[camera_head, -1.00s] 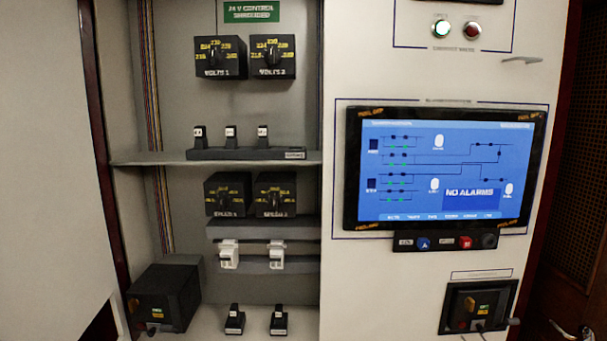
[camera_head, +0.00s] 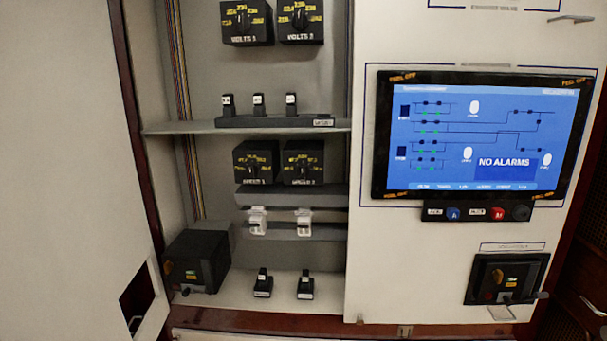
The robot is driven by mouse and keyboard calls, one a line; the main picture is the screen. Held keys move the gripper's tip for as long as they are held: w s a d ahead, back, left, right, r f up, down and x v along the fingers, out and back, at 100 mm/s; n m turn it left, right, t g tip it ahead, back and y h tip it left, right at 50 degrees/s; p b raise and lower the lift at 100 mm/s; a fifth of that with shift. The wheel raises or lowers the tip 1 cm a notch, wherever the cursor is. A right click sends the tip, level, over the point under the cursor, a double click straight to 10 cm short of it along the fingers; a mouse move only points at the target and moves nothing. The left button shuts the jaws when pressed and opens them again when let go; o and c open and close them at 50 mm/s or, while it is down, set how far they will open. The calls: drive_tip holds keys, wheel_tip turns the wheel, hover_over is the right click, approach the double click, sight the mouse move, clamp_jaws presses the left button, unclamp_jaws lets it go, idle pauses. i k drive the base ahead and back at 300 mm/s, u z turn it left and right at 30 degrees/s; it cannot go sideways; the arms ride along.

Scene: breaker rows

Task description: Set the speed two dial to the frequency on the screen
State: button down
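The speed two dial (camera_head: 303,163) is the right one of two black boxes with yellow markings on the lower shelf area of the open cabinet. Its label is blurred, and I cannot read its setting. The speed one dial (camera_head: 256,163) sits just left of it. The screen (camera_head: 481,137) on the right panel is lit blue, with a line diagram and the words "NO ALARMS"; its small text is too blurred to read a frequency. My gripper is not in view.
Two volts dials (camera_head: 272,20) sit above a shelf (camera_head: 190,128) with several black switches. White breakers (camera_head: 258,221) and two black switches (camera_head: 263,284) are below the speed dials. A black box (camera_head: 197,262) stands at lower left. A cabinet door (camera_head: 65,150) stands at left.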

sight(302, 172)
drive_tip(key=u, duration=0.45)
drive_tip(key=i, duration=1)
drive_tip(key=u, duration=0.05)
